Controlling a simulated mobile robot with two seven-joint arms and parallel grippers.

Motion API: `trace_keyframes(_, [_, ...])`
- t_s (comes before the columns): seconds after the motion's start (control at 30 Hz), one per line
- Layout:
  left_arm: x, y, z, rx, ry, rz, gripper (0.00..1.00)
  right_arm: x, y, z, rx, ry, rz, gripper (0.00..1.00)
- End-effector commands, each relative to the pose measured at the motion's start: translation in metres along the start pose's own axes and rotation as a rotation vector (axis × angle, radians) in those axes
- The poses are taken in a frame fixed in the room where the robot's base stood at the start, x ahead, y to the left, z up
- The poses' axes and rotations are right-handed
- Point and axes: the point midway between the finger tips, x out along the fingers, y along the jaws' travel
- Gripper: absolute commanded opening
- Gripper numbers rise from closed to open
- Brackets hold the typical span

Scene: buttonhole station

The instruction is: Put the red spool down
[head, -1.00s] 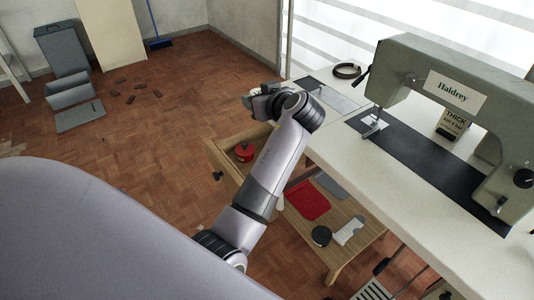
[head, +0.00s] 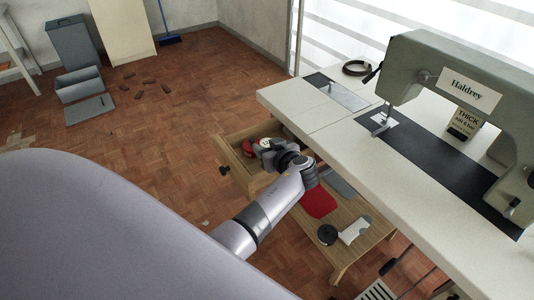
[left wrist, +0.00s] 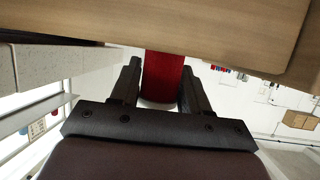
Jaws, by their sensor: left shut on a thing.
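The red spool (head: 248,147) is in the open wooden drawer (head: 234,166) beside the sewing table, partly hidden by my gripper in the head view. My left gripper (head: 261,146) reaches down into the drawer and is shut on the spool. In the left wrist view the red spool (left wrist: 162,75) sits between the two dark fingers of the gripper (left wrist: 160,67). A pale wooden surface (left wrist: 220,25) lies just past the fingertips; I cannot tell whether the spool touches it. My right gripper is not in view.
The white sewing table (head: 310,115) with the sewing machine (head: 430,70) stands at the right. A low wooden shelf (head: 345,262) holds a red cloth (head: 318,204), a black disc (head: 327,235) and a light card (head: 355,230).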

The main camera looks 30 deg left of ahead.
Motion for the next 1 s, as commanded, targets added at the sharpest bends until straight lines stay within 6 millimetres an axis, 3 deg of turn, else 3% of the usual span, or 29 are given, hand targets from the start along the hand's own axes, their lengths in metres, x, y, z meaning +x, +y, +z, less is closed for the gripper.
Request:
trace_keyframes(0.2, [0.009,0.0,0.02,0.0,0.001,0.001,0.17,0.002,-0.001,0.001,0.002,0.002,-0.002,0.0])
trace_keyframes(0.47, [0.009,0.0,0.021,0.0,0.001,0.001,0.17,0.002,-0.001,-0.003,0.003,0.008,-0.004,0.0])
trace_keyframes(0.73, [0.013,0.0,0.03,-0.001,0.0,0.0,0.17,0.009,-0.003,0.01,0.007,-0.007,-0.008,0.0])
trace_keyframes(0.97, [0.013,-0.001,0.034,0.003,-0.003,-0.002,0.17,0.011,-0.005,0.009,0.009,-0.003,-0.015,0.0])
trace_keyframes(1.0, [0.014,-0.001,0.035,0.005,-0.005,-0.002,0.52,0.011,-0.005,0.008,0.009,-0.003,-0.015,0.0])
